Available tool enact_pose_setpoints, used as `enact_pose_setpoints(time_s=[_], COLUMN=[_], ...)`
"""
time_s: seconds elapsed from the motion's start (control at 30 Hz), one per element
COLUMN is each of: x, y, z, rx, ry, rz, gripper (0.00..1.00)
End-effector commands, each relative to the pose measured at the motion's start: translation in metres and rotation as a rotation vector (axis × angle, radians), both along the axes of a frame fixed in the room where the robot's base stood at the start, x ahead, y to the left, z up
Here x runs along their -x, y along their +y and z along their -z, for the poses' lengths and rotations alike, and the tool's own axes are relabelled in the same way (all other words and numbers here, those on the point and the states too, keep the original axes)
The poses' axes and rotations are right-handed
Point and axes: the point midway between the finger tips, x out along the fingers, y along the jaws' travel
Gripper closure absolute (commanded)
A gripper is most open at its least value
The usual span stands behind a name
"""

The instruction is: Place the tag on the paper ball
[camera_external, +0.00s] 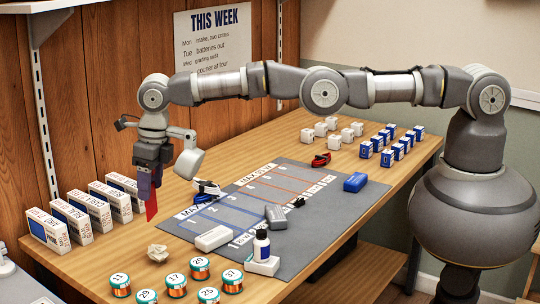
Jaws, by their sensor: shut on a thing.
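My gripper (151,187) points down at the left part of the table, shut on a flat red tag (152,207). The tag hangs below the fingers. The crumpled beige paper ball (157,252) lies on the wood near the table's front left, lower in the picture than the tag and apart from it. The tag's exact height above the table is hard to tell.
Several upright boxes (75,221) line the left wall. A grey mat (335,213) with a white box (214,238) and a small bottle (261,246) lies to the right.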

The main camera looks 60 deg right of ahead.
Motion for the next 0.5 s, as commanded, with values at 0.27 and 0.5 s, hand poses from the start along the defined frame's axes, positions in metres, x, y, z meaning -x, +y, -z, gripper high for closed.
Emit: enact_pose_setpoints(time_s=[0.27,0.5], x=[-0.001,0.0], y=[-0.001,-0.001], z=[0.042,0.066], rx=[-0.001,0.001], ry=[-0.001,0.002], rz=[0.002,0.002], gripper=[0.72,0.72])
